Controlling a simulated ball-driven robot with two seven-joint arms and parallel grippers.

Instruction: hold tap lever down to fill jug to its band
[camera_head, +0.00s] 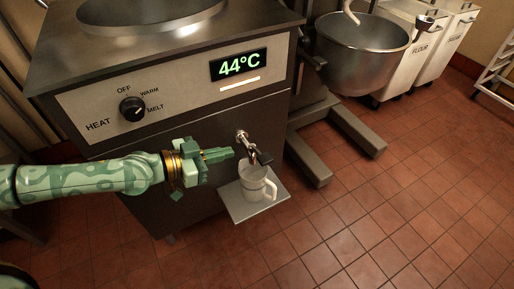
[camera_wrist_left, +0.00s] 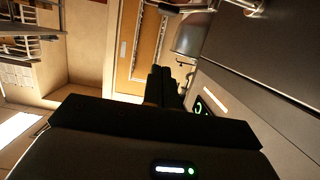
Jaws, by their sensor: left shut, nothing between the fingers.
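A metal tap (camera_head: 243,138) with a dark lever (camera_head: 264,158) sticks out of the machine's front. A pale jug (camera_head: 252,178) stands upright under it on a small grey shelf (camera_head: 240,211), its handle toward the lower right. The band and the level inside the jug are too small to tell. My left gripper (camera_head: 232,152) is shut and empty, its fingertips just left of the tap and a little above the jug, apart from the lever as far as I can tell. Its dark closed fingers (camera_wrist_left: 164,78) also show in the left wrist view. My right gripper is out of view.
The machine's front has a heat knob (camera_head: 132,108) and a display (camera_head: 238,65) reading 44°C. A large mixing bowl (camera_head: 362,48) on a stand is to the right, with a white flour bin (camera_head: 421,50) behind it. The tiled floor at the lower right is clear.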

